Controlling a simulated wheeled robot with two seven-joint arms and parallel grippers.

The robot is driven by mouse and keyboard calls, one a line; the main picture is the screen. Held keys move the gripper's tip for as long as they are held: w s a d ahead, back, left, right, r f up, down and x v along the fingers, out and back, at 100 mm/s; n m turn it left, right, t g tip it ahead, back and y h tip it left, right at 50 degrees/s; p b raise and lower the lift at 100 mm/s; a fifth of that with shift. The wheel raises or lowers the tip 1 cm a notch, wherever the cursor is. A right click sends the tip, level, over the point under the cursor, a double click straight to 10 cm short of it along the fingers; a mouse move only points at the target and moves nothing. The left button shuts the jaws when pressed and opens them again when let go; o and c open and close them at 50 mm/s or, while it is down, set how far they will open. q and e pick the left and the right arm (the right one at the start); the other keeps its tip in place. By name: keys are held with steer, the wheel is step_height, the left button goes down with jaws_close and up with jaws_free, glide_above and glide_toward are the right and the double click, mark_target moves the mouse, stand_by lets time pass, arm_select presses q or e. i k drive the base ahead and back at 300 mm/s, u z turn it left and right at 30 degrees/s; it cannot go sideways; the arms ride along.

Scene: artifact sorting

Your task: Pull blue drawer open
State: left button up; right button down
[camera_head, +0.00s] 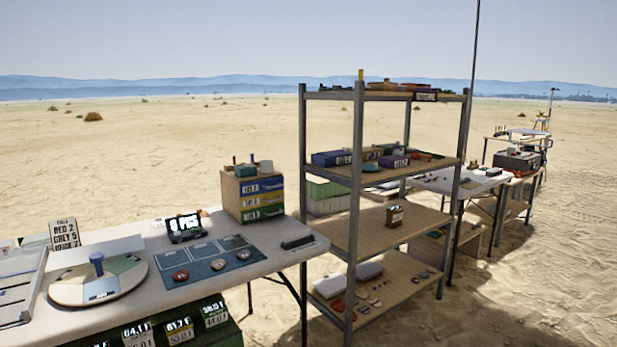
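A small wooden drawer cabinet (230,192) stands at the back right of the white table. Its front has a blue drawer (262,186) on top, a yellow one (262,200) in the middle and a green one (262,213) at the bottom. The blue drawer looks flush with the cabinet front. Small objects stand on top of the cabinet. Neither of my grippers is in view.
The white table (290,262) also holds a dark mat (205,262) with several stones, a round sorting disc (75,285) and a display device (186,228). A tall metal shelf (357,200) stands close to its right end.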

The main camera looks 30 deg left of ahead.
mark_target(261, 185)
steer(key=u, duration=0.05)
steer(key=i, duration=1.85)
steer(key=u, duration=1.6)
steer(key=i, duration=0.95)
steer(key=u, duration=1)
